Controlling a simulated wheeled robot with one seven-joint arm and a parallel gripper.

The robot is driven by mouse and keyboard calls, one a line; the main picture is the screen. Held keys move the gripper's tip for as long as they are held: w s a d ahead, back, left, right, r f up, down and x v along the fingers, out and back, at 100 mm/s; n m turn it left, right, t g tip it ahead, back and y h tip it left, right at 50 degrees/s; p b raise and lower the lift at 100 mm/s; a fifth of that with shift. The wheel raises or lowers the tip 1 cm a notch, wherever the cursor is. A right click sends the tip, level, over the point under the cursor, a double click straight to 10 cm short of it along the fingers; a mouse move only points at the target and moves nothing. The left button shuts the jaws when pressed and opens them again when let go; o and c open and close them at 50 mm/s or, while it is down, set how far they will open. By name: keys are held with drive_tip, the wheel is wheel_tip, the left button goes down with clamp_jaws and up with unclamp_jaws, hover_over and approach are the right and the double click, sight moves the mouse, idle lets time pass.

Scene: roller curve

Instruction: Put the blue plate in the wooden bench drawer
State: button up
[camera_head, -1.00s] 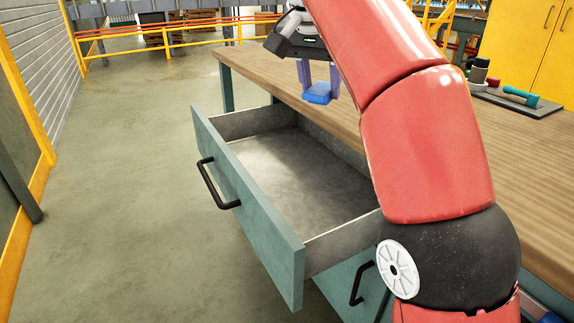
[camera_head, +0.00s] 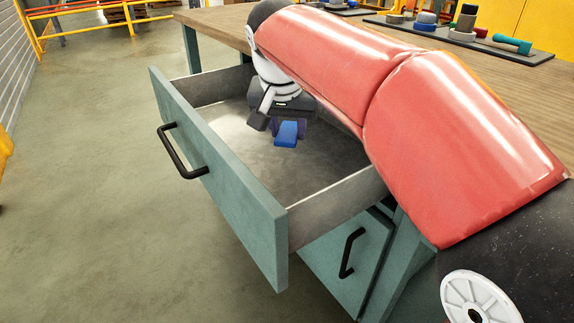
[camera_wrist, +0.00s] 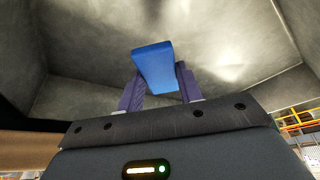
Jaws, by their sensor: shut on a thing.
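The blue plate (camera_head: 287,134) is a small blue block-like piece between the fingers of my gripper (camera_head: 290,124). In the wrist view the plate (camera_wrist: 154,67) sits between the two purple fingertips (camera_wrist: 160,88), and my gripper is shut on it. The open bench drawer (camera_head: 232,165) has a teal front with a black handle and a bare grey inside. My gripper and the plate are inside the drawer's outline, low over its floor. I cannot tell whether the plate touches the floor. My red arm hides the drawer's right rear part.
The wooden bench top (camera_head: 215,22) runs behind and right of the drawer. A dark tray (camera_head: 485,45) with several coloured parts lies on it. A second, lower drawer (camera_head: 345,262) sits below. The floor at left is clear.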

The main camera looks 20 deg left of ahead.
sight(285, 139)
wheel_tip(285, 139, down, 7)
drive_tip(key=shift+f+b, duration=0.2)
drive_tip(key=shift+b, duration=0.4)
drive_tip(key=shift+f, duration=0.1)
drive_tip(key=o, duration=1)
drive_tip(key=shift+r, duration=0.25)
drive_tip(key=p+v, duration=0.1)
drive_tip(key=v, duration=0.9)
drive_tip(key=shift+s+r+p, duration=0.15)
drive_tip(key=shift+r+p, duration=0.1)
drive_tip(key=shift+p, duration=0.15)
drive_tip(key=shift+s+r, duration=0.3)
drive_tip(key=shift+r, duration=0.25)
